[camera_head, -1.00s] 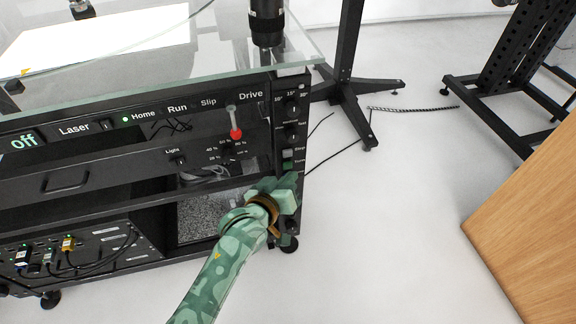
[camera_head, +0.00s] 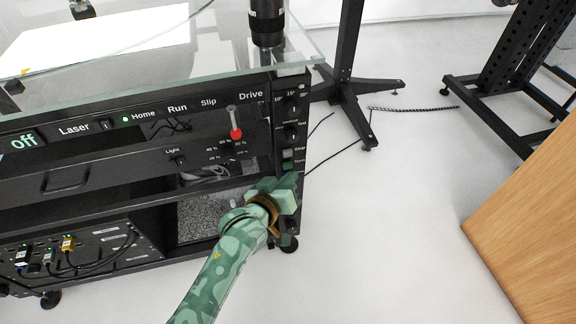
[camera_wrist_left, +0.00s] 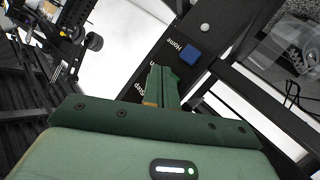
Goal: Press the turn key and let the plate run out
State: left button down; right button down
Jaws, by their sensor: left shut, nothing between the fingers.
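On the narrow right-hand panel of the black cabinet, a grey key (camera_head: 288,154) sits above a green key (camera_head: 287,166), which seems to be the turn key; its small label is hard to read. My left gripper (camera_head: 290,182) is shut and empty just below the green key, close to the panel. I cannot tell whether it touches. In the left wrist view the shut fingers (camera_wrist_left: 163,80) cover part of the panel, beside a blue key (camera_wrist_left: 190,55) near the word Home. The glass plate (camera_head: 200,70) lies across the cabinet top. My right gripper is out of view.
A black stand (camera_head: 347,85) and a wooden panel (camera_head: 530,220) stand to the right. The pale floor between is mostly clear.

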pick_arm(q)
jog(key=shift+w, duration=0.15)
jog(key=shift+w+a, duration=0.1)
jog(key=shift+w, duration=0.15)
